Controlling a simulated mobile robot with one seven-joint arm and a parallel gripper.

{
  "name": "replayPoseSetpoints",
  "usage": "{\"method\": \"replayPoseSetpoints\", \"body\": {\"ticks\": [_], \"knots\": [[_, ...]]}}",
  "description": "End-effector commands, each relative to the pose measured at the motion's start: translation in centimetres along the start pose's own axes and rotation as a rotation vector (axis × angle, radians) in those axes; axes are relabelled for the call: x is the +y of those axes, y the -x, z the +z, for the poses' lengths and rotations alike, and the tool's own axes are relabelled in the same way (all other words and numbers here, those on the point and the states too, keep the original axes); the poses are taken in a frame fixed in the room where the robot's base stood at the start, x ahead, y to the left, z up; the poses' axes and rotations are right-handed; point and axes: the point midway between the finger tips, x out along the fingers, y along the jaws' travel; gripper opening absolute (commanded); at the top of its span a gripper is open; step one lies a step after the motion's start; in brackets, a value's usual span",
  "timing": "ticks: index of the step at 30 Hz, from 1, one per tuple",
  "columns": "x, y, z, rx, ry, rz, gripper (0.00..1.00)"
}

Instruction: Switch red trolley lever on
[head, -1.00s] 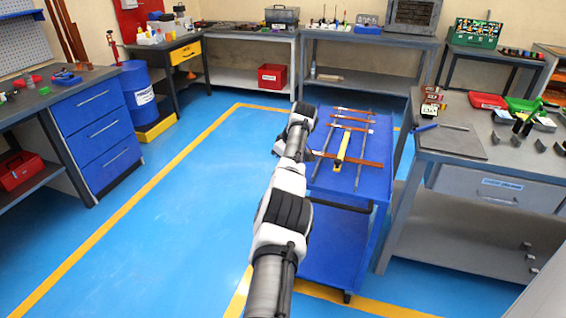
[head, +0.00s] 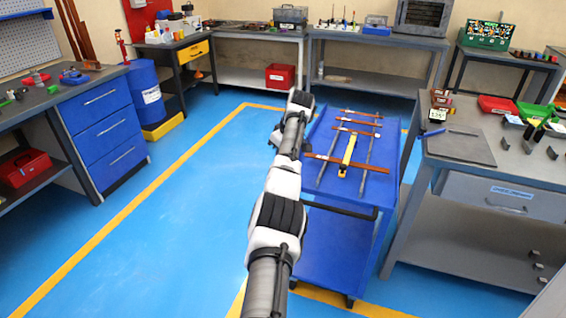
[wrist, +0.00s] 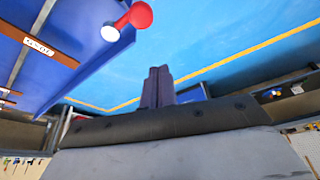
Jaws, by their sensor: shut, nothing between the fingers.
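The blue trolley (head: 336,245) stands right of my arm in the head view, with bars laid across its top. In the wrist view, a red lever (wrist: 139,14) with a white round end (wrist: 110,33) sticks out at the trolley's edge (wrist: 88,60). My gripper (wrist: 158,70) shows in the wrist view with its two dark fingers together and nothing between them. The lever lies up and left of the fingertips, apart from them. In the head view, my arm hides both the lever and the gripper.
A grey workbench (head: 463,152) with red and green bins stands close to the trolley's right. A blue drawer cabinet (head: 103,118) and a blue barrel (head: 146,92) stand at the left. The blue floor (head: 165,235) left of my arm is clear.

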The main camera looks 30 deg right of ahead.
Motion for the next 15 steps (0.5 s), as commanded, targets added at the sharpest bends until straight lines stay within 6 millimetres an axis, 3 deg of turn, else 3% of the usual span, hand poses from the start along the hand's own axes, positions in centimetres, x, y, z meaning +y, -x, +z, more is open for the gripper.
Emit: {"method": "replayPoseSetpoints", "body": {"ticks": [6, 15], "knots": [[0.3, 4.2, -0.1, 0.003, 0.002, 0.004, 0.0], [0.5, 6.2, -0.1, 0.001, 0.002, 0.002, 0.0]]}}
